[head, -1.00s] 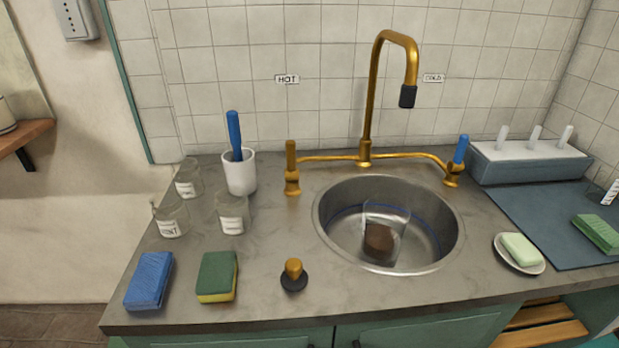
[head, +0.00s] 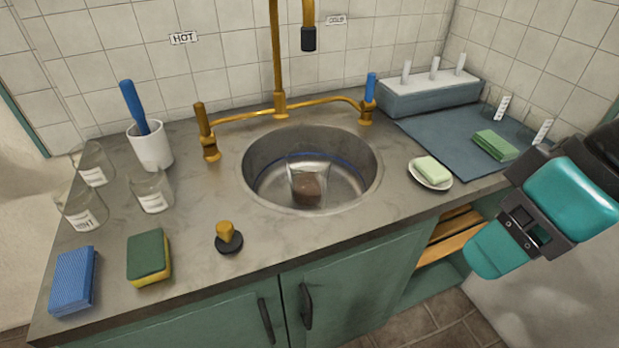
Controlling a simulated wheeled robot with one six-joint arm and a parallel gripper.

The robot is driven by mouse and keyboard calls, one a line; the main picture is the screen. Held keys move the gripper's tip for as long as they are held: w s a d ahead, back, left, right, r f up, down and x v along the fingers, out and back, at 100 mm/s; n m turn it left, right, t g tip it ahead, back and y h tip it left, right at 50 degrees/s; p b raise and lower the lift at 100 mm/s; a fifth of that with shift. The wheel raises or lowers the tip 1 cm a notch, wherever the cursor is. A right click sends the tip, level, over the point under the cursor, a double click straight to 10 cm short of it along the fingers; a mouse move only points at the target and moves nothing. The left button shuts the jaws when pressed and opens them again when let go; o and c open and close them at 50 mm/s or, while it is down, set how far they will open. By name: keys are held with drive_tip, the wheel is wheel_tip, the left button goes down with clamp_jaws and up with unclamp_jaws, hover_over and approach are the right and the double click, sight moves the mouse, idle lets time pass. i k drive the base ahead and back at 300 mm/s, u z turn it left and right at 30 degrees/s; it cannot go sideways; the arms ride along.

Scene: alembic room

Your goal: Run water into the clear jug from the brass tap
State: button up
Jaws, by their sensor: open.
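A clear jug (head: 308,172) stands in the round steel sink (head: 262,190), with something brown in its lower part. The brass tap (head: 277,60) rises behind the sink, its top cut off by the picture. Its dark nozzle (head: 308,39) hangs above the back of the sink, and no water stream shows. A brass-coloured handle (head: 205,128) is at the left under the HOT label (head: 183,38). A blue handle (head: 370,88) is at the right, below the COLD label (head: 337,20). My gripper (head: 497,250) is open at the right, in front of the counter and away from the jug.
Several labelled clear beakers (head: 152,190) and a white cup (head: 150,147) with a blue-handled tool stand left. A blue sponge (head: 73,280), green-yellow sponge (head: 149,257) and stopper (head: 228,238) lie in front. A soap dish (head: 430,176) sits right of the sink, near a blue mat (head: 455,135).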

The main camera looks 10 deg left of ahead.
sight(207, 137)
drive_tip(key=z, duration=2.1)
drive_tip(key=k, duration=0.3)
drive_tip(key=u, duration=3)
drive_tip(key=i, duration=0.5)
drive_tip(key=u, duration=0.1)
